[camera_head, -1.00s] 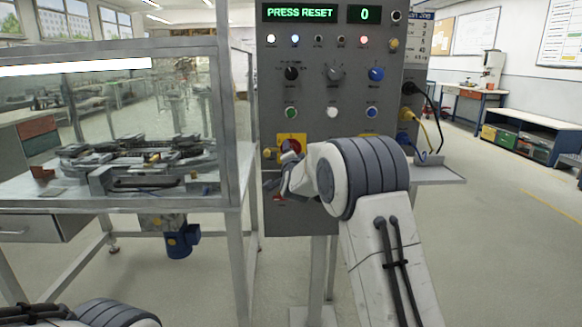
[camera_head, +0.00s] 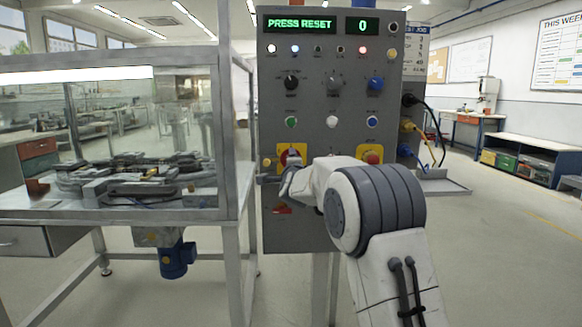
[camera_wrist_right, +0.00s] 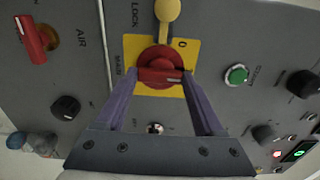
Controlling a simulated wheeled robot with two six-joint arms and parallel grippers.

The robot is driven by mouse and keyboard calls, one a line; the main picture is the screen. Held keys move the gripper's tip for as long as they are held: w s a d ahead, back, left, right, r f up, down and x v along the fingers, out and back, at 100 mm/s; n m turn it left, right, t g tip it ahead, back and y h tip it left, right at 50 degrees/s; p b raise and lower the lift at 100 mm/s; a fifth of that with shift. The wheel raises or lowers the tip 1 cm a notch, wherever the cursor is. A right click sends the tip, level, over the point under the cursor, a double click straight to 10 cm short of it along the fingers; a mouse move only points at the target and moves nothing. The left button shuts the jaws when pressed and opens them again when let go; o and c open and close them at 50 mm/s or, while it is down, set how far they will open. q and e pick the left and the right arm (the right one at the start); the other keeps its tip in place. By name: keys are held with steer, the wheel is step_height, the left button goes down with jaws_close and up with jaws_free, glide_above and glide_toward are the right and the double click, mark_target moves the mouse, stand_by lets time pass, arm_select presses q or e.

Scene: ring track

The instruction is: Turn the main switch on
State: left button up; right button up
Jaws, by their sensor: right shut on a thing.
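The main switch is a red knob (camera_wrist_right: 160,70) on a yellow plate (camera_wrist_right: 134,50), with the labels MAIN and 0 beside it. Its red bar lies across the right wrist view, with the white mark at the right end. My right gripper (camera_wrist_right: 160,85) has one finger on each side of this bar and is shut on it. In the head view the yellow plate (camera_head: 301,149) shows on the grey panel, and my right gripper (camera_head: 286,178) and arm partly cover the knob. My left gripper is out of view.
A yellow lock (camera_wrist_right: 168,12) is close beside the plate; a red AIR handle (camera_wrist_right: 36,40) is farther left. The grey panel (camera_head: 330,110) carries several knobs and a display (camera_head: 300,24) reading PRESS RESET. A glazed machine table (camera_head: 150,215) stands left.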

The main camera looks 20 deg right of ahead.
steer(key=o, duration=1.4)
steer(key=v, duration=1)
steer(key=shift+s+b, duration=0.2)
steer(key=shift+b, duration=0.1)
